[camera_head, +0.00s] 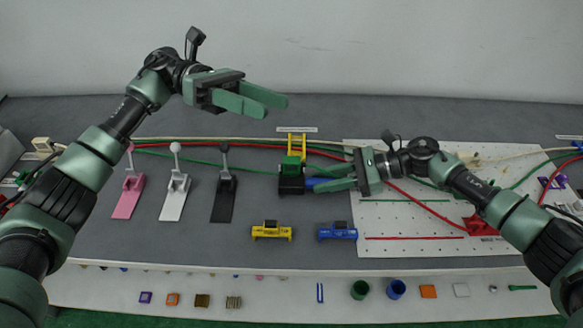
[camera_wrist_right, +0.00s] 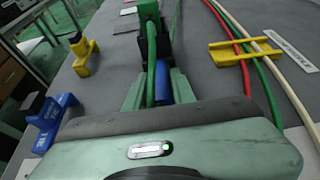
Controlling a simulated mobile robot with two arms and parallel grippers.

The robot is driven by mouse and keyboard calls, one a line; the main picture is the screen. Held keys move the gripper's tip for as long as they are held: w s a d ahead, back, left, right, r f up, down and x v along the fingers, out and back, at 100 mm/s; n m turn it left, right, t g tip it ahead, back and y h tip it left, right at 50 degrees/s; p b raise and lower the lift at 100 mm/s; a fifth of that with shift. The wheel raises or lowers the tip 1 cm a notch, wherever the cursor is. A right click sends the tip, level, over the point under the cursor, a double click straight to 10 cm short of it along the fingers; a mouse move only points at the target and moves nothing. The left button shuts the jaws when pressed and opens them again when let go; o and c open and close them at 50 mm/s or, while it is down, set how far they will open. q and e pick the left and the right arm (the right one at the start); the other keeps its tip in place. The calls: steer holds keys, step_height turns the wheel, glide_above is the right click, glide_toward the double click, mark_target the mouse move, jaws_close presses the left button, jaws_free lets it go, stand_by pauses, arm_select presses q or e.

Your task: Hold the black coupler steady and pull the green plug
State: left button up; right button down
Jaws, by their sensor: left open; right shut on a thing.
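The black coupler (camera_head: 291,185) stands on the grey table with the green plug (camera_head: 290,164) at its top. The green plug also shows at the top of the right wrist view (camera_wrist_right: 148,10), with a green cable running from it. A blue handle (camera_wrist_right: 162,82) sticks out from the coupler's right side in the head view. My right gripper (camera_head: 313,179) is shut on this blue handle, beside the coupler. My left gripper (camera_head: 276,106) is open and empty, raised above and behind the coupler, apart from the plug.
A yellow bracket (camera_head: 297,146) stands behind the coupler, with red, green and white cables passing it. Pink (camera_head: 127,196), white (camera_head: 174,196) and black (camera_head: 223,199) levers stand to the left. Yellow (camera_head: 271,231) and blue (camera_head: 337,232) fixtures sit in front. A white pegboard (camera_head: 400,235) lies right.

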arm_select(q)
steer(key=s+d+f+y, duration=0.2)
steer(key=d+f+y, duration=0.3)
steer(key=d, duration=0.3)
steer(key=n+t+y, duration=0.2)
steer(key=t+y, duration=0.7)
steer(key=y, duration=0.6)
glide_toward(295, 159)
steer(key=x, duration=1)
steer(key=shift+f, duration=0.1)
jaws_close()
